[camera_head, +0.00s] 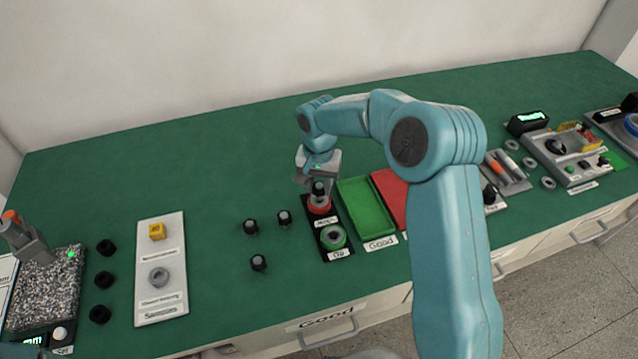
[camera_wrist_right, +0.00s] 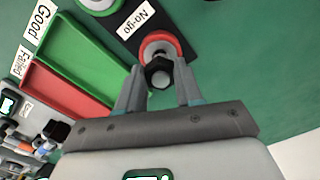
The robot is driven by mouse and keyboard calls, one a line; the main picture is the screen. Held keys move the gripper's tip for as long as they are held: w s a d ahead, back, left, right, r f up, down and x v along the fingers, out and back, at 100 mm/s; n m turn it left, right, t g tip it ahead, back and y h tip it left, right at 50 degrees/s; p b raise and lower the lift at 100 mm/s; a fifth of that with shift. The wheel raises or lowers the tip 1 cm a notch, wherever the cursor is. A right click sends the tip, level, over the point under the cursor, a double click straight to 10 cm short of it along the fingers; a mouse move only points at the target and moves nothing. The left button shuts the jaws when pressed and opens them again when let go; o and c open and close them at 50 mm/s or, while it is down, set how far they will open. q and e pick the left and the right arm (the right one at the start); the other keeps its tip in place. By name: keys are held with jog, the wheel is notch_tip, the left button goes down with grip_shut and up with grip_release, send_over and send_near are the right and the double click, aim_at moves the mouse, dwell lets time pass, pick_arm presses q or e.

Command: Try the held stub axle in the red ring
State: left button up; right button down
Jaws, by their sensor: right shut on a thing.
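My right gripper (camera_head: 316,181) is shut on the stub axle (camera_head: 319,189), a small part with a black knob end. It holds the axle at the red ring (camera_head: 318,208), which lies on a black plate labelled "No-go". In the right wrist view the fingers (camera_wrist_right: 160,88) hold the axle's black hex-like end (camera_wrist_right: 159,74), and the red ring (camera_wrist_right: 178,46) shows just beyond it. A grey part of the axle shows within the ring's outline. I cannot tell how deep it sits.
A green ring (camera_head: 333,237) lies on the same plate, nearer the front. A green tray (camera_head: 366,208) and a red tray (camera_head: 390,190) stand to the right. Several black-knobbed parts (camera_head: 251,227) stand to the left. A samples board (camera_head: 160,300) lies farther left.

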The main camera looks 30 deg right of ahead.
jog(key=shift+f+b, duration=0.5)
jog(key=shift+f, duration=0.1)
dwell(0.8)
jog(key=shift+r, duration=0.2)
dwell(0.7)
jog(key=shift+r+p, duration=0.5)
jog(key=shift+r, duration=0.1)
